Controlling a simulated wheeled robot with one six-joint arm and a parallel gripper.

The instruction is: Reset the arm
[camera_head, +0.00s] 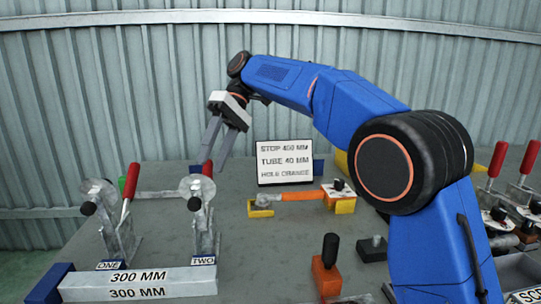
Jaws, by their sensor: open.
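My blue arm reaches in from the lower right and bends over the grey table (250,235). My gripper (217,160) hangs at the arm's end with its two grey fingers apart and pointing down. It is empty. The fingertips are near the red-handled clamp labelled TWO (200,205), in front of the corrugated wall. I cannot tell how far they are from the clamp.
Another red-handled clamp, labelled ONE (112,215), stands left. A 300 MM bar (138,285) lies in front. A sign (284,162) reading STOP 400 MM stands behind an orange-and-yellow fixture (300,197). An orange block with a black knob (327,270) stands front centre. More clamps crowd the right.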

